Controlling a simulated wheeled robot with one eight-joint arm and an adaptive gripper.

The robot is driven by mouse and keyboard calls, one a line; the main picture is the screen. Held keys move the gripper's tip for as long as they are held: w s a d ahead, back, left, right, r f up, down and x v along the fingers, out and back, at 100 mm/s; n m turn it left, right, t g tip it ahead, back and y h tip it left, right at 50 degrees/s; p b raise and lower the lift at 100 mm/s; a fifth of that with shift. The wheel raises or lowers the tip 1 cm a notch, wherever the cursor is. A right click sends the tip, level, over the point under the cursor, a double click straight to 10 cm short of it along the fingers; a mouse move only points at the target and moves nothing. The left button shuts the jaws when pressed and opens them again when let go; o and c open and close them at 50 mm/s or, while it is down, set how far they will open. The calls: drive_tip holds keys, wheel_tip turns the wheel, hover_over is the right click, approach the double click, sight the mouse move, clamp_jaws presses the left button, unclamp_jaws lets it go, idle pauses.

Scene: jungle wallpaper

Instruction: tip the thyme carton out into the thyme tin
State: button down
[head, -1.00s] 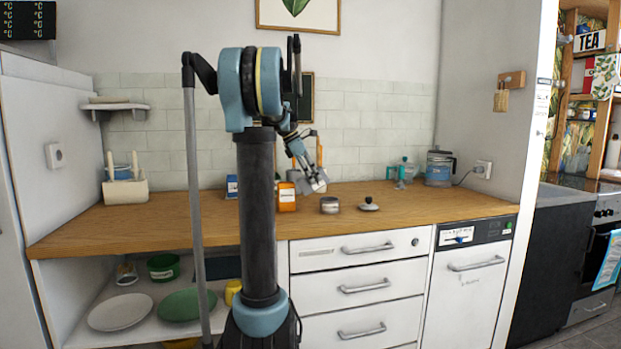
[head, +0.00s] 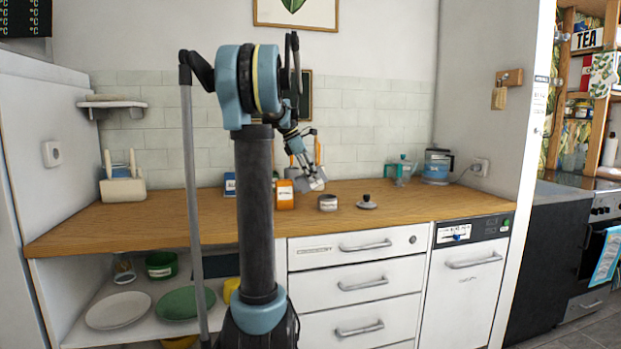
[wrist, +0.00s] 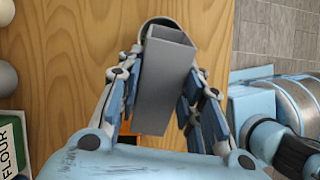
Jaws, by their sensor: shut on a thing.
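My gripper (wrist: 160,95) is shut on a plain grey carton (wrist: 165,85), gripped between its blue-padded fingers. In the head view my gripper (head: 311,181) holds the carton tilted, above the counter and close to a small round tin (head: 327,203). The tin has a pale label, too small to read. In the wrist view the tin's curved rim (wrist: 158,22) shows just past the carton's far end, which partly hides it. I cannot tell whether anything is coming out of the carton. A dark-knobbed lid (head: 366,203) lies on the counter right of the tin.
An orange-and-white box (head: 284,195) stands just left of the tin. A blue box (head: 230,184) stands farther left. A flour packet (wrist: 12,140) shows in the wrist view. The wooden counter (head: 425,195) right of the lid is clear.

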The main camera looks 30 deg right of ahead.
drive_tip(key=shift+w+a+r+g+h, duration=0.1)
drive_tip(key=shift+a+r+g+h, duration=0.1)
drive_tip(key=shift+h, duration=0.25)
drive_tip(key=shift+a+r+g+h, duration=0.1)
drive_tip(key=shift+g+h, duration=0.1)
drive_tip(key=shift+h, duration=0.25)
drive_tip(key=shift+g+h, duration=0.4)
drive_tip(key=shift+h, duration=0.7)
drive_tip(key=shift+r+g+h, duration=0.1)
drive_tip(key=shift+g+h, duration=0.2)
drive_tip(key=shift+h, duration=0.4)
drive_tip(key=shift+d+f+g+h, duration=0.1)
drive_tip(key=shift+f+g+h, duration=0.15)
drive_tip(key=shift+h, duration=0.35)
drive_tip(key=shift+f+g+h, duration=0.1)
drive_tip(key=shift+g+h, duration=0.15)
drive_tip(key=shift+h, duration=0.35)
drive_tip(key=shift+d+f+h, duration=0.1)
drive_tip(key=shift+d+h, duration=0.05)
drive_tip(key=shift+h, duration=0.45)
drive_tip(key=shift+g, duration=0.3)
